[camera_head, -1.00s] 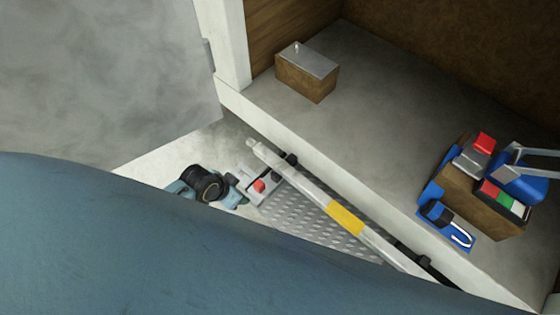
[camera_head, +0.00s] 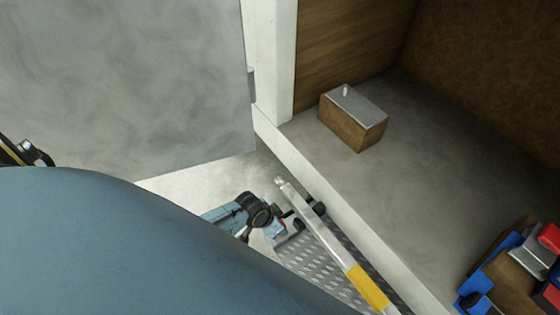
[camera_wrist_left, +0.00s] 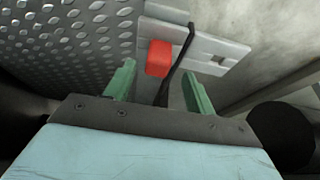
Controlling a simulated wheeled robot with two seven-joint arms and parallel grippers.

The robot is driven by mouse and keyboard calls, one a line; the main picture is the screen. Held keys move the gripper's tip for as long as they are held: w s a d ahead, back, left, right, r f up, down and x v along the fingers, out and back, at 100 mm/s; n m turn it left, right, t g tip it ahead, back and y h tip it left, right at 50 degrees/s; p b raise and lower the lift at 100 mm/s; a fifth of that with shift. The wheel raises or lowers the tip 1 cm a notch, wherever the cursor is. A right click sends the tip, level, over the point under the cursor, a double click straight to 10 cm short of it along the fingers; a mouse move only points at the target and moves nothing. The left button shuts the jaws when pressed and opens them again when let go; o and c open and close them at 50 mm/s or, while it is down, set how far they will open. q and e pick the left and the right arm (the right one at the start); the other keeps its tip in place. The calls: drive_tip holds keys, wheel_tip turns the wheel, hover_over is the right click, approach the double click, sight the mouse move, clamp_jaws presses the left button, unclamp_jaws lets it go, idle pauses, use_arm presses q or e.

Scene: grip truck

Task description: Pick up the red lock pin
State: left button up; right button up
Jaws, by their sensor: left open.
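The red lock pin (camera_wrist_left: 158,58) shows in the left wrist view as a small red block on a pale grey metal plate (camera_wrist_left: 213,48). A thin dark cord or strap runs beside it on the right. My left gripper (camera_wrist_left: 158,82) is open, with a green finger on each side of the pin in that view. Whether the fingers touch it I cannot tell. In the head view my left gripper (camera_head: 270,222) is at the plate by the end of the ramp, and the pin is almost hidden there.
A silver bar with a yellow band (camera_head: 367,286) runs along the diamond-tread metal ramp (camera_head: 318,262). The truck's floor ledge (camera_head: 335,205) rises beside it. A wooden block with a metal top (camera_head: 353,124) stands inside. Blue and red items (camera_head: 510,265) lie at the lower right.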

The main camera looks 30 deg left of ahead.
use_arm(q)
drive_tip(key=b+x, duration=0.1)
drive_tip(key=x, duration=0.2)
drive_tip(key=shift+d+f, duration=0.15)
drive_tip(key=shift+f, duration=0.1)
drive_tip(key=c, duration=1.1)
use_arm(e)
drive_tip(key=shift+w+d+f, duration=0.2)
drive_tip(key=shift+d+f, duration=0.75)
drive_tip(key=shift+d, duration=0.1)
use_arm(q)
drive_tip(key=shift+r, duration=0.1)
